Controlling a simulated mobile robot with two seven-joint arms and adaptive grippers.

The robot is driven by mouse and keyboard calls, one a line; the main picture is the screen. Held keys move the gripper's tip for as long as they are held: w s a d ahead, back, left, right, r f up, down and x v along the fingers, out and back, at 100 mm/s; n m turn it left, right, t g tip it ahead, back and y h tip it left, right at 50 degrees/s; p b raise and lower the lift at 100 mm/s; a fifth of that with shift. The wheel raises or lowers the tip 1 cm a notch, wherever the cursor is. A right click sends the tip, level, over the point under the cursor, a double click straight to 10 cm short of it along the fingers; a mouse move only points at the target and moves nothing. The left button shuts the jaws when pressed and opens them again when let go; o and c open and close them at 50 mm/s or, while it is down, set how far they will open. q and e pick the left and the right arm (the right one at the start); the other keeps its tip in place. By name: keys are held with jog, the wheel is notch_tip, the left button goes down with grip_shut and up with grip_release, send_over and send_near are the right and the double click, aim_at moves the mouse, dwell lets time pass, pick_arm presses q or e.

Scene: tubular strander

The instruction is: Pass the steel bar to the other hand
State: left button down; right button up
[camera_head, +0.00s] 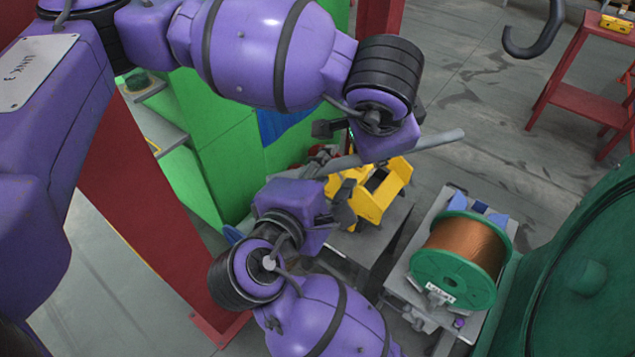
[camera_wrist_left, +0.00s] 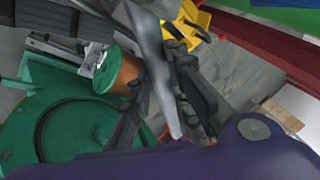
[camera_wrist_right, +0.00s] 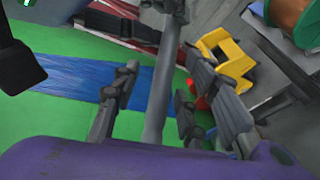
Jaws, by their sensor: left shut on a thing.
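The steel bar (camera_head: 440,139) is a grey rod, slanting across the middle of the head view. My left gripper (camera_head: 343,143) comes from above and is shut on the bar. The left wrist view shows the bar (camera_wrist_left: 155,60) running between its dark fingers. My right gripper (camera_head: 334,183) comes from below, close to the left one. In the right wrist view the bar (camera_wrist_right: 160,85) passes between the right fingers (camera_wrist_right: 152,100), with a gap on each side, so this gripper is open around it. The exact left contact is partly hidden by my wrist in the head view.
A yellow holder (camera_head: 378,200) stands on a grey table just beyond the grippers. A green spool of copper wire (camera_head: 460,258) sits at right, near a large green machine housing (camera_head: 570,280). A red post (camera_head: 150,215) and green panel (camera_head: 222,150) stand at left.

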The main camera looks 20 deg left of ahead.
pick_arm(q)
jog(key=shift+r, duration=0.1)
pick_arm(e)
jog(key=shift+x, duration=0.9)
jog(key=shift+r, duration=0.1)
grip_shut()
pick_arm(q)
jog(key=c, duration=2)
grip_release()
pick_arm(e)
jog(key=shift+r, duration=0.15)
pick_arm(q)
jog(key=o, duration=0.5)
jog(key=shift+c, duration=0.2)
jog(key=shift+s, duration=0.1)
